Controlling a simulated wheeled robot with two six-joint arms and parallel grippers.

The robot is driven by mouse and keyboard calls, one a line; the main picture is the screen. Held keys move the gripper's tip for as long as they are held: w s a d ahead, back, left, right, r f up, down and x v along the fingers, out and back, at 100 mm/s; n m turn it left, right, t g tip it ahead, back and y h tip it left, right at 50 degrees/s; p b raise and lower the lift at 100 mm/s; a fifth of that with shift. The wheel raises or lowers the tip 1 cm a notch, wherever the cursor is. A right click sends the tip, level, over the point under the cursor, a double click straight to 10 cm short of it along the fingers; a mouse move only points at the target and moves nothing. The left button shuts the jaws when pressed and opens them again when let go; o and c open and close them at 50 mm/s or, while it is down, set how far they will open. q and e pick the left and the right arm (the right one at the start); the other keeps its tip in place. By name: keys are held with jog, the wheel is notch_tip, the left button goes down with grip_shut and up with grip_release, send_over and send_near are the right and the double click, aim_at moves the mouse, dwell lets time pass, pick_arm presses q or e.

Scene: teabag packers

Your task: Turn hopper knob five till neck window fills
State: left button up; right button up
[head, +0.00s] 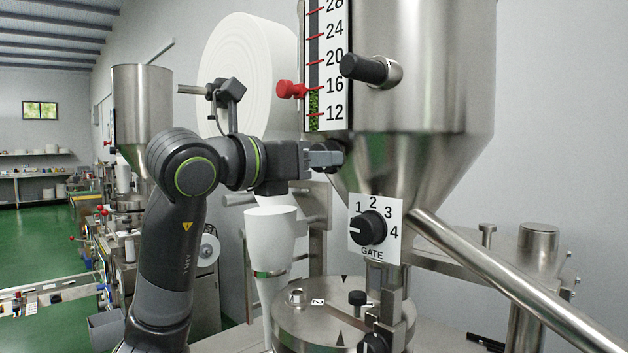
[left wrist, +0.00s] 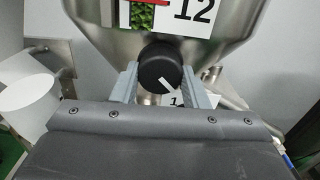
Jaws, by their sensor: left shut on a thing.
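My left gripper (head: 325,156) is shut on a round black knob (left wrist: 160,66) on the hopper's cone; in the left wrist view its two grey fingers (left wrist: 158,74) stand on either side of it. The knob's white line points to the lower right there. The steel hopper (head: 430,90) carries a level strip (head: 313,106) with green leaf up to about 16, where a red marker (head: 291,90) sits. Below is a black GATE dial (head: 368,229) marked 1 to 4, its white line pointing left, near 1. I cannot make out a neck window. My right gripper is not in view.
Another black handle (head: 364,69) sticks out of the hopper above my gripper. A steel pipe (head: 490,280) slopes down to the right. A white funnel cup (head: 270,240) and a round steel turntable (head: 330,300) stand below. A large white roll (head: 245,70) is behind my arm.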

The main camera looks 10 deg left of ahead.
pick_arm(q)
jog(key=shift+m+b, duration=1.9)
jog(key=shift+m, duration=2.7)
jog(key=o, duration=1)
jog(key=shift+c, duration=0.2)
jog(key=b+v, duration=0.5)
jog(key=v, duration=1.2)
jog(key=shift+a, duration=0.2)
